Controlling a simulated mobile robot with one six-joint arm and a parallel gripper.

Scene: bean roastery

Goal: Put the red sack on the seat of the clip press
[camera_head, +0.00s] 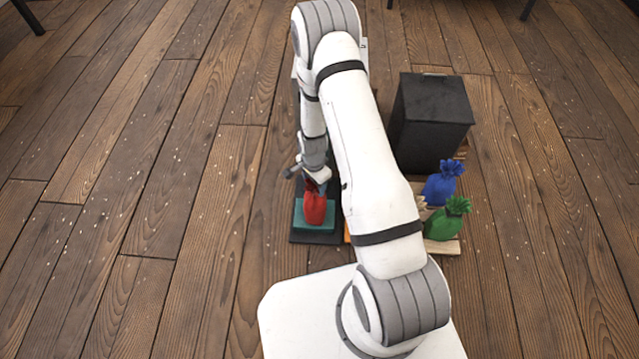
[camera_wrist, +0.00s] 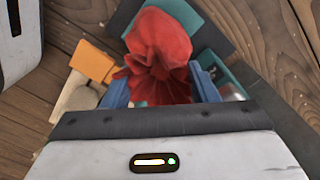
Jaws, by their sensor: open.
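The red sack (camera_head: 315,206) appears to rest on the teal seat (camera_head: 300,221) of the clip press, which has a dark base (camera_head: 313,238). My gripper (camera_head: 318,184) is low, right at the top of the sack. In the wrist view the red sack (camera_wrist: 160,50) lies between the two blue fingers of my gripper (camera_wrist: 160,86), one on each side of its gathered neck. The jaws are open. Parts of the teal seat (camera_wrist: 215,62) show beside and beyond the sack. The sack hides the middle of the seat.
A black box (camera_head: 430,120) stands to the right. A blue sack (camera_head: 440,184) and a green sack (camera_head: 447,220) stand near it, by a pale board (camera_head: 442,246). An orange block (camera_wrist: 92,62) is beside the press. The wooden floor at left is clear.

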